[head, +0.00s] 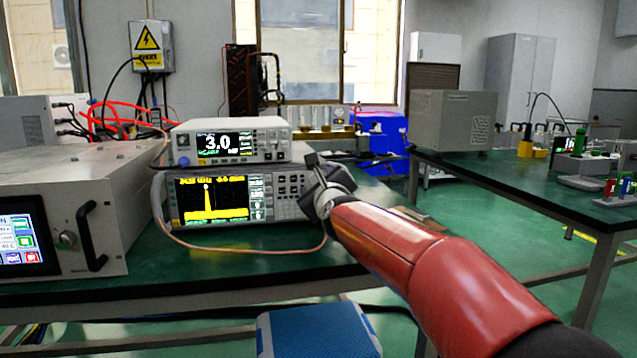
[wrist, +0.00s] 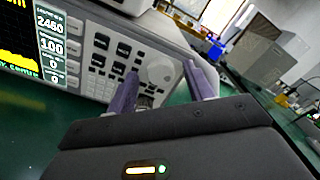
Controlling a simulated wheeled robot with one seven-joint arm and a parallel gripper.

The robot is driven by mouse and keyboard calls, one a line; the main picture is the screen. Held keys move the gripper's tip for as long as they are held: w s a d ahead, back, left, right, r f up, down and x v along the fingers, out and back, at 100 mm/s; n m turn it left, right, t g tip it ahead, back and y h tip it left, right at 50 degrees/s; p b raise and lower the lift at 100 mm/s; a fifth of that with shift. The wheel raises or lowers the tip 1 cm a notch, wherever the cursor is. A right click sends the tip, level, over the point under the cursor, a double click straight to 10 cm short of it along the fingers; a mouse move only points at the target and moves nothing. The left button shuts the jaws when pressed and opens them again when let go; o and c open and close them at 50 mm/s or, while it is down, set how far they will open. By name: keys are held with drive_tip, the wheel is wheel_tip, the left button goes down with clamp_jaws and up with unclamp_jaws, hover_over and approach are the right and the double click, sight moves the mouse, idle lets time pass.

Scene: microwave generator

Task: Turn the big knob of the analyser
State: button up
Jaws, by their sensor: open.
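The analyser (head: 211,198) is the lower bench instrument with a yellow spectrum trace on its screen. It also fills the left of the wrist view (wrist: 98,55). Its big round pale knob (wrist: 158,70) sits right of the keypad in the wrist view. In the head view my gripper hides the knob. My gripper (head: 314,162) is at the right end of the analyser's front. In the wrist view its two purple fingers (wrist: 161,76) are apart, and the knob appears between their tips. I cannot tell how far the tips are from the panel.
A second instrument (head: 230,140) reading 3.0 stands on top of the analyser. A large grey generator (head: 90,205) with a black handle stands to the left. An orange cable (head: 240,251) loops along the green bench in front. Another bench (head: 540,190) is at the right.

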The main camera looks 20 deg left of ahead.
drive_tip(key=c, duration=1)
drive_tip(key=shift+n, duration=0.4)
drive_tip(key=n, duration=0.4)
drive_tip(key=shift+n, duration=0.3)
drive_tip(key=n, duration=0.4)
drive_tip(key=shift+n+p, duration=0.3)
drive_tip(key=shift+p, duration=0.1)
drive_tip(key=n, duration=0.3)
drive_tip(key=shift+f+n, duration=0.1)
drive_tip(key=shift+n, duration=0.2)
drive_tip(key=n+p, duration=0.1)
drive_tip(key=n, duration=0.2)
drive_tip(key=shift+n, duration=0.3)
drive_tip(key=n, duration=0.6)
drive_tip(key=shift+f+p, duration=0.1)
drive_tip(key=shift+p, duration=0.25)
drive_tip(key=shift+n, duration=0.4)
